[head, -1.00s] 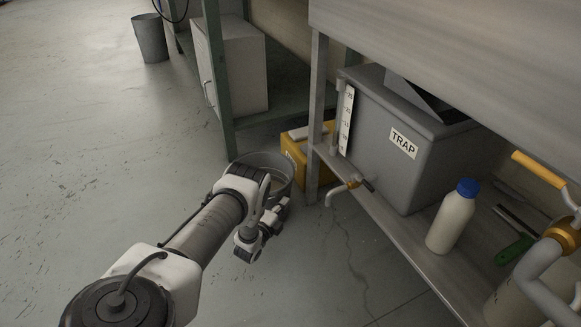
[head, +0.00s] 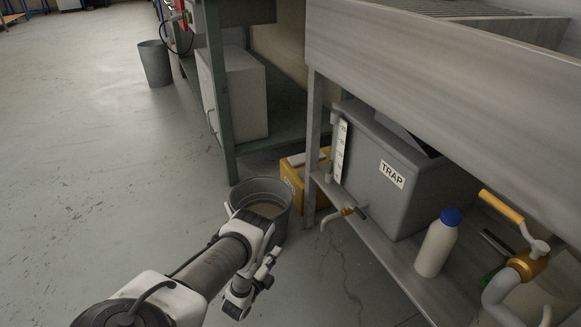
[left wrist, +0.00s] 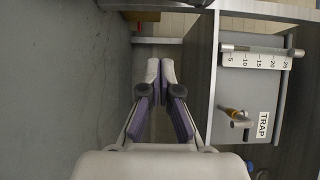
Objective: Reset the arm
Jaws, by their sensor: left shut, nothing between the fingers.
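My left arm (head: 222,262) reaches in from the bottom left in the head view, over the floor in front of the bench. Its forearm points up and right, and its wrist bends down beside the grey bucket (head: 277,218). In the picture the arm overlaps the bucket's lower part; I cannot tell whether they touch. My left gripper shows in the left wrist view (left wrist: 160,68), its fingers together with nothing between them. My right gripper is not in view.
A steel bench holds a grey TRAP box (head: 378,165), a white bottle with blue cap (head: 437,248) and a yellow-handled valve (head: 527,265). A yellow box (head: 295,178) stands behind the bucket. Open floor lies left.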

